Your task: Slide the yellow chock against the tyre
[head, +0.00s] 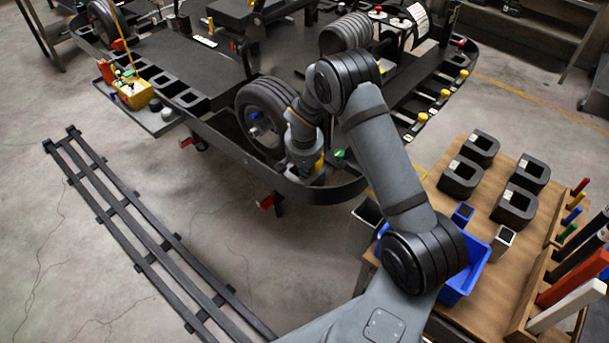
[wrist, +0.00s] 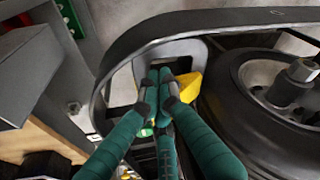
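The yellow chock (wrist: 190,87) sits in the corner of the kart frame, just left of the black tyre (wrist: 238,105) in the wrist view. The fingers partly hide it. A narrow dark gap seems to lie between chock and tyre; I cannot tell if they touch. My gripper (wrist: 160,86) has its green-wrapped fingers together at the tips, with nothing visible between them. The right fingertip is beside the chock and appears to touch it. In the head view the arm reaches down beside the front tyre (head: 262,117), and a bit of yellow chock (head: 319,165) shows by the gripper.
A curved black bumper rail (wrist: 140,45) rims the corner around my gripper. A wooden table (head: 465,212) with dark blocks and a blue bin (head: 463,287) stands at the right. Floor at left holds a black rail track (head: 140,225).

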